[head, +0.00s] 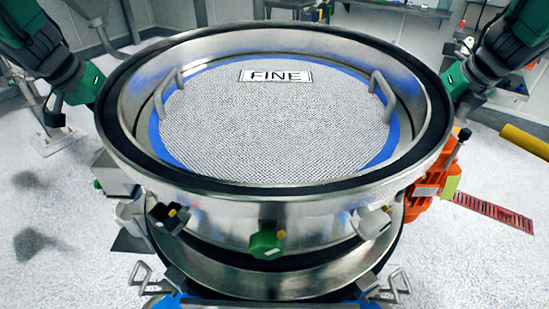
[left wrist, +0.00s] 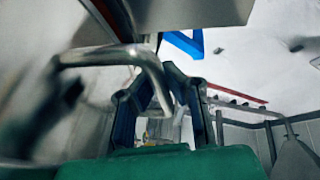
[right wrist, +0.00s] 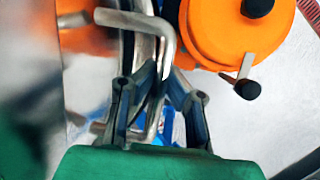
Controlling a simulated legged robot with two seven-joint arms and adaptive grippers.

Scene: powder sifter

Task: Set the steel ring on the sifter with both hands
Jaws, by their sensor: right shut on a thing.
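The wide steel ring (head: 210,210), with a dark rim, is over the sifter base (head: 270,285) in the head view. I cannot tell whether it rests fully on it. Inside it shows a round mesh screen (head: 270,130) with blue edge, two handles and a "FINE" label. My right gripper (right wrist: 165,78) is shut on a bent steel handle (right wrist: 168,40) at the ring's right side. My left gripper (left wrist: 160,78) has its fingers around another bent handle (left wrist: 100,55); I cannot tell whether they grip it. In the head view the ring hides both grippers.
A green knob (head: 266,243) and clamps (head: 168,215) sit around the front. Wire latches (head: 396,286) stand lower down. An orange unit (head: 428,190) is close on the right; it also fills the top of the right wrist view (right wrist: 230,35). A yellow bar (head: 525,142) is at far right.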

